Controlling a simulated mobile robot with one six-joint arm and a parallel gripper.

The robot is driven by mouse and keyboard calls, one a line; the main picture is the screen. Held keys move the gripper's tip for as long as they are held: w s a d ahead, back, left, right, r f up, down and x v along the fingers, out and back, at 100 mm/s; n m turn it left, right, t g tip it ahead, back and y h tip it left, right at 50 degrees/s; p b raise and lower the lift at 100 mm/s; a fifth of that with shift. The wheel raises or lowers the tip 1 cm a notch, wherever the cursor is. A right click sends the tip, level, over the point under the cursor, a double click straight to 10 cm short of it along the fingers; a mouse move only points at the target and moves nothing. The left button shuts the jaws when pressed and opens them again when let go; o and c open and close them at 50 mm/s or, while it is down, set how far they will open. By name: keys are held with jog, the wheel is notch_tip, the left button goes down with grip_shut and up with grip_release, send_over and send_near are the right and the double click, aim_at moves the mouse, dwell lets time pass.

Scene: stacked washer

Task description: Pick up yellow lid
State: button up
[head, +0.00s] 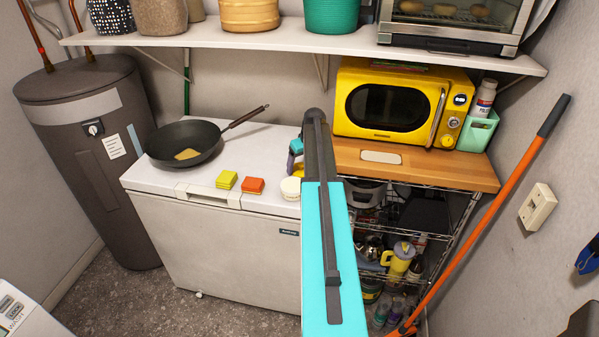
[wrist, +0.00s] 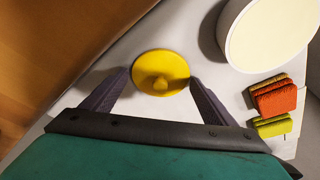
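The round yellow lid (wrist: 160,72), with a small knob on top, lies on the white surface in the wrist view. In the head view only a small yellow part (head: 299,169) shows beside my arm, and I take it to be the lid. My gripper (wrist: 160,77) is open, with its two dark fingers spread to the left and right of the lid. The fingertips are close to the lid's edges; I cannot tell whether they touch it. In the head view my gripper is mostly hidden behind my arm.
A white round container (wrist: 268,32) stands close to the lid. Orange blocks (head: 253,186) and yellow-green blocks (head: 226,180) lie on the white chest freezer (head: 225,235). A black pan (head: 172,137) sits at its left. A wooden top (head: 440,170) with a yellow microwave is at right; a shelf hangs above.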

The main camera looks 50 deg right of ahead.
aim_at(302, 165)
jog(key=c, duration=0.6)
jog(key=shift+c, duration=0.2)
jog(key=shift+r, duration=0.1)
notch_tip(302, 165, up, 10)
jog(key=b, duration=0.3)
dwell(0.6)
